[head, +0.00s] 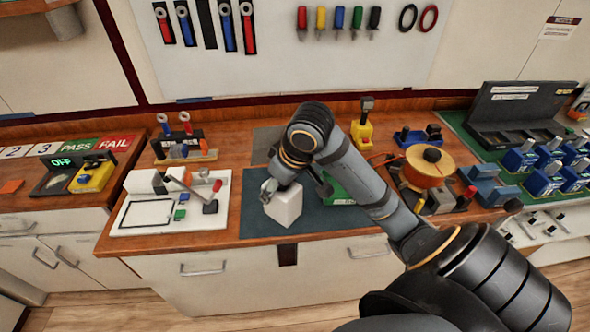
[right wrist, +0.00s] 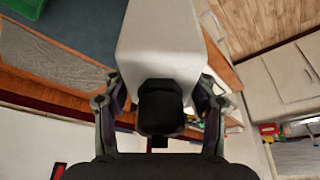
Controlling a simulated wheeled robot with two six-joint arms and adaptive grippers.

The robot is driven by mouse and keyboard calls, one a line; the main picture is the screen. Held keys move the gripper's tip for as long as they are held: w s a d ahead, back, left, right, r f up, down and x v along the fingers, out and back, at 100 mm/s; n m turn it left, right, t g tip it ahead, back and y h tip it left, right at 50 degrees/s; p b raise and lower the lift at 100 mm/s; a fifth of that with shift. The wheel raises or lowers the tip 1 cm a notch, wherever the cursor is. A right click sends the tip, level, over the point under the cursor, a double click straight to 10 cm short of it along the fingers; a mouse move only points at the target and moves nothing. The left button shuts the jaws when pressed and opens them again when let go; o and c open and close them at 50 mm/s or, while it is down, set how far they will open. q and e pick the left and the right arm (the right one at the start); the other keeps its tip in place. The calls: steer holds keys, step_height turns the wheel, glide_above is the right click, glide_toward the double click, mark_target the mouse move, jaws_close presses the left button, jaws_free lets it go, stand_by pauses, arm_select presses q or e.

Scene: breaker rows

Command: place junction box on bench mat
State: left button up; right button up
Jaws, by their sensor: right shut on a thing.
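A white junction box (head: 285,208) is at the left part of the dark blue-grey bench mat (head: 338,221), near its front edge. My right gripper (head: 279,188) is shut on the box, with a finger on each side of it. In the right wrist view the white box (right wrist: 160,42) fills the top middle between the fingers (right wrist: 160,98), and part of the mat (right wrist: 88,22) shows at upper left. I cannot tell whether the box touches the mat or hangs just above it. My left gripper is not in view.
A green object (head: 338,190) lies at the back of the mat, partly behind my right arm. A white tray with small parts (head: 150,216) stands left of the mat. An orange cable reel (head: 429,165) and a yellow tool (head: 362,134) stand to the right and back.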

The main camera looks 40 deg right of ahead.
steer(key=w+d+f+p, duration=0.1)
steer(key=w+d+f, duration=0.1)
steer(key=w+f, duration=0.1)
steer(key=w+d+f+p, duration=0.1)
steer(key=w+d+f, duration=0.1)
steer(key=f, duration=0.3)
steer(key=w+d+f+p, duration=0.2)
steer(key=w+d+f, duration=0.1)
steer(key=w+f, duration=0.1)
steer(key=shift+w+f, duration=0.1)
steer(key=shift+w, duration=0.4)
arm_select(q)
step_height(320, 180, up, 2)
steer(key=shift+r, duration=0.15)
arm_select(e)
steer(key=shift+f, duration=0.1)
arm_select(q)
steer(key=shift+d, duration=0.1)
arm_select(e)
steer(key=shift+a+f, duration=0.1)
steer(key=o, duration=1.6)
